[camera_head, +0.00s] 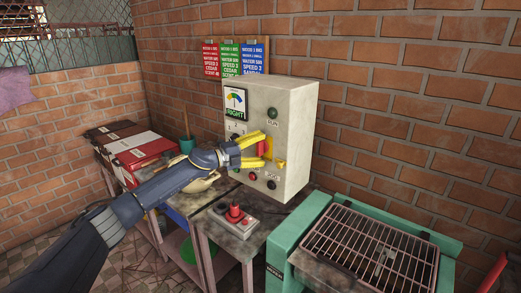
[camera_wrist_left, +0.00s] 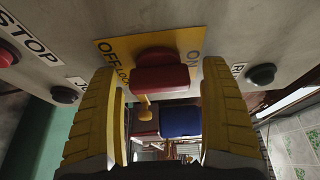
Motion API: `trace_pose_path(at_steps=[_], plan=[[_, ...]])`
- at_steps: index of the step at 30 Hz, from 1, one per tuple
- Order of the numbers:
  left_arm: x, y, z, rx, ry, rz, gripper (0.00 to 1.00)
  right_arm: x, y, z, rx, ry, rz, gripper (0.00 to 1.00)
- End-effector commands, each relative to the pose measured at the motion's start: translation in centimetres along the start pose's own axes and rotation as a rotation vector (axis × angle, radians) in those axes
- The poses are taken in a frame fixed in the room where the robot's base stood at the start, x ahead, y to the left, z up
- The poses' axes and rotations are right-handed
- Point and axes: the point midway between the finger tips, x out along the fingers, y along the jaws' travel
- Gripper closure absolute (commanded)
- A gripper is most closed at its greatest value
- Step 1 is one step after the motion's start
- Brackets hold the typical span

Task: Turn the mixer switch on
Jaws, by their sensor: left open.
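The mixer switch is a red handle (camera_wrist_left: 160,75) on a yellow plate (camera_wrist_left: 120,46) marked OFF, LOCK and ON. It sits on the front of a grey control box (camera_head: 297,105). The red handle also shows in the head view (camera_head: 264,148), partly hidden by my gripper. My left gripper (camera_head: 266,149), with yellow fingers, is open at the switch. In the left wrist view its fingers (camera_wrist_left: 160,92) stand on either side of the handle, with visible gaps. Whether a fingertip touches the plate cannot be told. My right gripper is not in view.
A red button box (camera_head: 236,216) stands on the bench below. A green frame with a metal grill (camera_head: 370,243) is at the right. Red-topped boxes (camera_head: 146,150) and a green cup (camera_head: 187,145) are at the left.

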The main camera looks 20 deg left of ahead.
Motion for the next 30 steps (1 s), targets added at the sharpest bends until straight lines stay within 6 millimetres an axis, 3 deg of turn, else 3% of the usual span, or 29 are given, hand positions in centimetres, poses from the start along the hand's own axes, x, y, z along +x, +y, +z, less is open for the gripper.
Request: trace_pose_path(at_steps=[5, 21, 30], plan=[[-1.7, 0.1, 0.1, -0.001, -0.002, 0.001, 0.2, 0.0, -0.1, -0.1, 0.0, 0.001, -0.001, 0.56], [-10.2, 0.1, 0.1, 0.0, -0.001, 0.001, 0.2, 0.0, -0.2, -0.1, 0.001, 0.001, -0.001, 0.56], [-11.8, 0.0, 0.0, 0.0, 0.0, -0.001, 0.2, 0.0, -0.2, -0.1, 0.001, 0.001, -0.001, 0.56]])
